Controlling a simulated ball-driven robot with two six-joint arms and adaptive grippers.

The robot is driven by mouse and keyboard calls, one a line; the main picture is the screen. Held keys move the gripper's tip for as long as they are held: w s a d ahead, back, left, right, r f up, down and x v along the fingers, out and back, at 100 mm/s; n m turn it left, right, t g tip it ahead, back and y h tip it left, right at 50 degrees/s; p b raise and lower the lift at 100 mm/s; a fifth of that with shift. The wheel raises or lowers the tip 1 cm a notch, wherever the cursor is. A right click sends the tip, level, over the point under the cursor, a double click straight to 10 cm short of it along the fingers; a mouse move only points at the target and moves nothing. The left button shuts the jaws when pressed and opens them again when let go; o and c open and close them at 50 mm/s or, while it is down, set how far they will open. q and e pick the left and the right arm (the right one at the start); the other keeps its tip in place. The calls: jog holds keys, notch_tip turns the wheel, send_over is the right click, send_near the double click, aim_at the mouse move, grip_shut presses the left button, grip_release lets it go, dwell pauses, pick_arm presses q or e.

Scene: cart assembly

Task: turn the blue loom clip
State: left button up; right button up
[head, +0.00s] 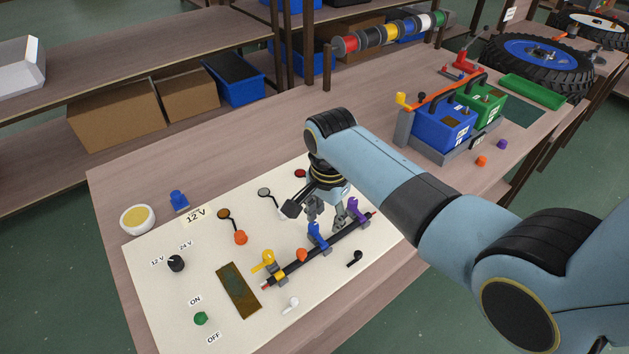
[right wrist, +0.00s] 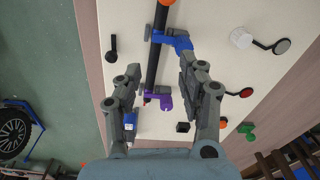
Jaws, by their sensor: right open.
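The blue loom clip (head: 318,238) sits on a black loom bar (head: 300,262) lying across the white board. In the right wrist view the blue clip (right wrist: 178,41) has its lever pointing right across the bar, close to the tip of one finger. A purple clip (head: 354,208) is on the bar's far end; it also shows between the fingers in the right wrist view (right wrist: 158,100). A yellow clip (head: 264,262) is at the near end. My right gripper (head: 325,214) is open and empty, pointing down over the bar just behind the blue clip. Contact cannot be told.
The white board (head: 180,305) holds an orange knob (head: 240,237), a black dial (head: 176,263), a green button (head: 201,318) and a brown plate (head: 239,289). A blue and a green battery box (head: 444,128) stand farther back. The board's front left is fairly open.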

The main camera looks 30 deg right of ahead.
aim_at(313, 225)
jog(key=w+r+m, duration=0.1)
jog(key=w+a+r+m, duration=0.1)
jog(key=w, duration=0.1)
jog(key=shift+w+r, duration=0.15)
jog(key=shift+w, duration=0.05)
jog(key=shift+w+a+m, duration=0.1)
jog(key=shift+w+m, duration=0.05)
jog(key=shift+m, duration=0.15)
jog(key=shift+f, duration=0.45)
notch_tip(313, 225, down, 8)
jog(key=b, duration=0.8)
jog(key=shift+f, duration=0.1)
jog(key=shift+c, duration=0.5)
jog(key=shift+r, duration=0.2)
jog(key=shift+c, duration=1)
jog(key=c, duration=0.4)
jog(key=shift+o, duration=0.2)
jog(key=n, duration=1.7)
jog(key=shift+n, duration=0.3)
pick_arm(q)
notch_tip(313, 225, down, 7)
jog(key=shift+w+f, duration=0.15)
jog(key=shift+f, duration=0.05)
pick_arm(e)
jog(key=o, duration=0.9)
